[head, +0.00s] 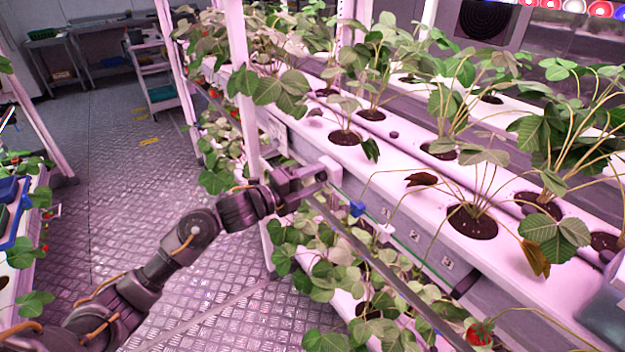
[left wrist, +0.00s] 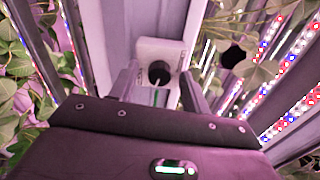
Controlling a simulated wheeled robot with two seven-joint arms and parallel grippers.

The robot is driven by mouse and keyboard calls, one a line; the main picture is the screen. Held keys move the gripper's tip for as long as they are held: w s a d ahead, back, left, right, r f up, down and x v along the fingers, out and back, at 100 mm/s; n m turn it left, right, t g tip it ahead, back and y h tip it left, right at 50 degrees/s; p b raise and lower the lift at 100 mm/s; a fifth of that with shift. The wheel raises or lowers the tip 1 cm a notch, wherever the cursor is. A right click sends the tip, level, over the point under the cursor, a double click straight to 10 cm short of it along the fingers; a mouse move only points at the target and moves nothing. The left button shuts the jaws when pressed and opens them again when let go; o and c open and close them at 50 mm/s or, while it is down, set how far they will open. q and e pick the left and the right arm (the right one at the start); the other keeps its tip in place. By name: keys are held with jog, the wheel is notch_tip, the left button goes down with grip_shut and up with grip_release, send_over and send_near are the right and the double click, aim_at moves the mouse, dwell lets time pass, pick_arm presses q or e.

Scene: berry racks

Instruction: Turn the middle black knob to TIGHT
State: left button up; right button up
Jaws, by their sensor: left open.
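My left gripper (head: 312,182) reaches in from the left in the head view, to the post and front edge of the near rack. In the left wrist view, my left gripper (left wrist: 158,90) is open, with one finger on each side. A round black knob (left wrist: 159,72) on a pale square block (left wrist: 160,50) shows between and beyond the fingertips. I cannot tell whether the fingers touch it. No label is readable, and the knob's turn position is unclear. In the head view the gripper hides the knob. My right gripper is not in view.
Strawberry plants grow from holes in the white rack trough (head: 400,185), with leaves hanging below. A pink-white post (head: 238,75) stands behind my gripper. A small blue piece (head: 357,208) sits on the rack's front edge. The metal floor aisle (head: 120,200) at left is clear.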

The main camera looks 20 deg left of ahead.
pick_arm(q)
jog(key=b+v, duration=0.1)
jog(key=v, duration=0.9)
jog(key=shift+s+a+b, duration=0.25)
jog(key=shift+s+b, duration=0.05)
jog(key=shift+b, duration=0.05)
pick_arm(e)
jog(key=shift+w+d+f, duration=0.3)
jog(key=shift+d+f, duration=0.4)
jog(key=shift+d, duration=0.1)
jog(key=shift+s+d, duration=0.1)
